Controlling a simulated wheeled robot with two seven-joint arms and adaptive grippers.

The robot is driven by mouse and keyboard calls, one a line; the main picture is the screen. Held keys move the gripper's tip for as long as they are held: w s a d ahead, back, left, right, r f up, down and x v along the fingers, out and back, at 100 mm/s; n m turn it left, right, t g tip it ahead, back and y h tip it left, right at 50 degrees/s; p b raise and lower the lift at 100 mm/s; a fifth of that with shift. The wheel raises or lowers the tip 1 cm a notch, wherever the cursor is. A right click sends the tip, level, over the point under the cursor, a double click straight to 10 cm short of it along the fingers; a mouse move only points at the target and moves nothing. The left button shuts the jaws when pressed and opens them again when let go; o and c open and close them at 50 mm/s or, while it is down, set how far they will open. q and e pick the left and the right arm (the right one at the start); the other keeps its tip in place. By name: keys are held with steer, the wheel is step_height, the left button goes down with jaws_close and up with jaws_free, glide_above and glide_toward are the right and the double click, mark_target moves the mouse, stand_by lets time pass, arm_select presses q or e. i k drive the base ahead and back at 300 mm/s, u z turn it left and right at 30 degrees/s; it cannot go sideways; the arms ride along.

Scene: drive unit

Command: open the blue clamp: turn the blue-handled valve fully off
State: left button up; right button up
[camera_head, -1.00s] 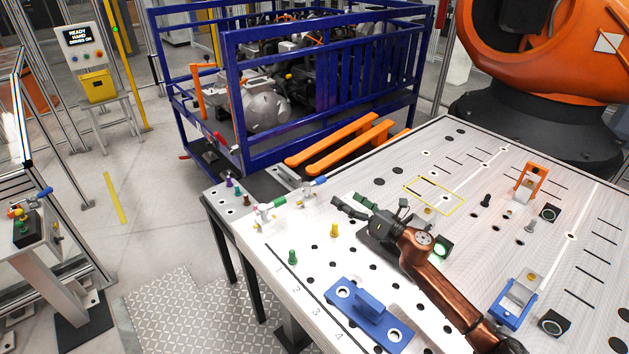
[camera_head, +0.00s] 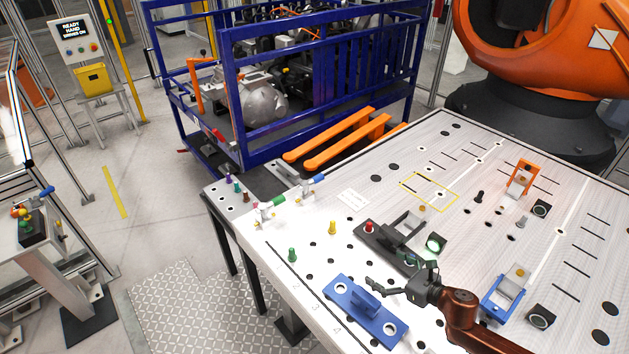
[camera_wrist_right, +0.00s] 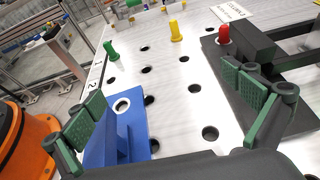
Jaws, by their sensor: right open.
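The valve with the blue handle (camera_head: 318,179) stands at the table's far-left edge, beside one with a green handle (camera_head: 279,199). The blue clamp (camera_head: 503,296) is on the right part of the table in the head view; its exact opening is hard to tell. My right gripper (camera_head: 395,285) is open and empty, between the blue bracket and the black fixture, well away from the valve and left of the clamp. The right wrist view shows its two green-padded fingers (camera_wrist_right: 172,95) spread apart. My left gripper is not in view.
A blue bracket (camera_head: 344,296) lies just left of the gripper. A black fixture with a red knob (camera_head: 369,227) stands behind it. Green (camera_head: 292,255) and yellow (camera_head: 332,228) pins stand nearby. An orange clamp (camera_head: 521,178) is farther back. Bare tabletop lies around the yellow outline (camera_head: 428,191).

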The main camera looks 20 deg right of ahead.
mark_target(304, 186)
steer(key=i, duration=1.45)
